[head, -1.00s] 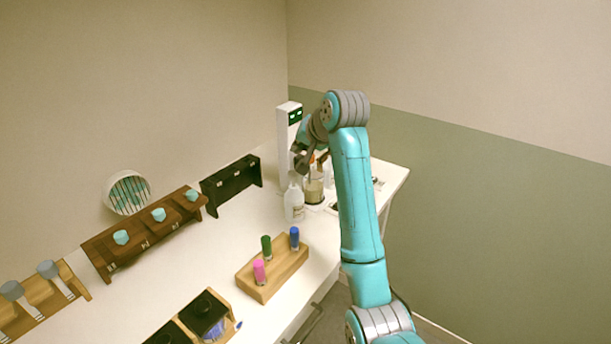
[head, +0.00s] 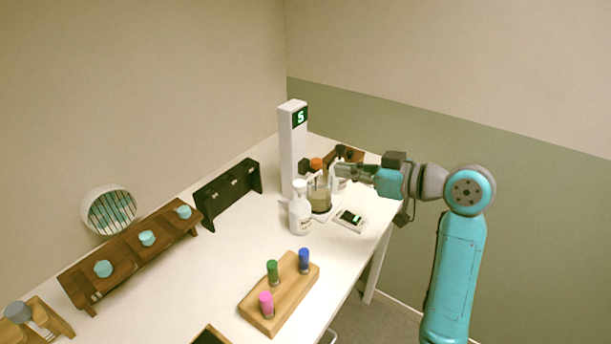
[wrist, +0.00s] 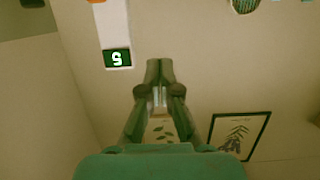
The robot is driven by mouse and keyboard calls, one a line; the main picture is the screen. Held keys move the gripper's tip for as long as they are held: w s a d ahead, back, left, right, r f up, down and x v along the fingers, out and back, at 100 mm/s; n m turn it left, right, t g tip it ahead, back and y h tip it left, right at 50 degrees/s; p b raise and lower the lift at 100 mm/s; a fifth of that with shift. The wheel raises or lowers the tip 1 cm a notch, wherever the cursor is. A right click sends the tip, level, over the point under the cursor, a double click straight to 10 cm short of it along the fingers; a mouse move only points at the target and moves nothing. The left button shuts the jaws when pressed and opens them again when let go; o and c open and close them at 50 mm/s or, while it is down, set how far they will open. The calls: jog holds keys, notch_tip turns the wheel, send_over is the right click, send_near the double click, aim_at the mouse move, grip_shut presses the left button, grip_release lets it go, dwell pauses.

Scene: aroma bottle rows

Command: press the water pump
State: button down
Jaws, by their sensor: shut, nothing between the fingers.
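A white bottle (head: 336,186) stands toward the back right of the table, beside the beaker. Another white bottle (head: 300,216) with a white top and a small label stands upright in front of it. I cannot tell for sure which one is the water pump. My gripper (head: 341,171) reaches in from the right at about the height of the rear bottle's top and partly covers it. I cannot tell whether it touches it. In the wrist view my gripper (wrist: 159,68) has its fingertips together, with nothing held. No bottle shows clearly there.
A beaker (head: 320,200) with tan liquid stands by a white tower (head: 291,150) with a green display. A small device (head: 350,218) lies to its right. A wooden block (head: 254,304) holds pink, green and blue vials. Dark racks (head: 228,190) stand at left.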

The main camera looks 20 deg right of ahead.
send_over(305, 185)
notch_tip(305, 185, down, 2)
jog(key=f, duration=0.3)
jog(key=shift+s+d+f, duration=0.15)
jog(key=shift+s+f, duration=0.05)
jog(key=shift+s, duration=0.05)
jog(key=shift+f, duration=0.55)
jog(key=shift+f, duration=1)
